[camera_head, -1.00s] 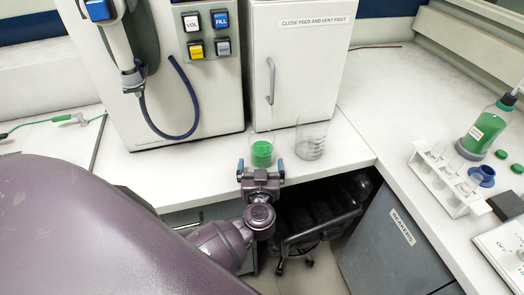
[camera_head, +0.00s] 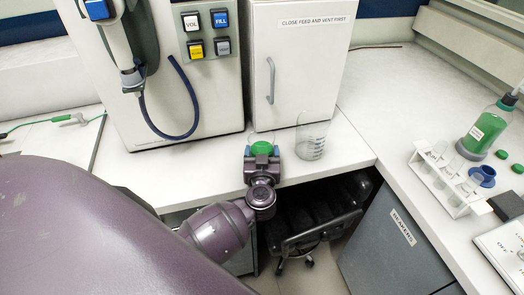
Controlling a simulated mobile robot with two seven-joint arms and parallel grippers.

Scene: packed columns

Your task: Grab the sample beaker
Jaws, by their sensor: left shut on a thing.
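The sample beaker (camera_head: 263,147) is a small glass with green liquid, near the front edge of the white counter, below the cabinet door. My left gripper (camera_head: 262,153) reaches it from the front, with its blue-tipped fingers on either side, shut on the beaker. The gripper hides the beaker's lower part, so I cannot tell whether it still touches the counter. My right gripper is not in view.
The white cabinet (camera_head: 305,70) and the dispenser machine (camera_head: 190,100) stand behind. A tube rack (camera_head: 448,183) and green bottle (camera_head: 487,130) are on the right counter.

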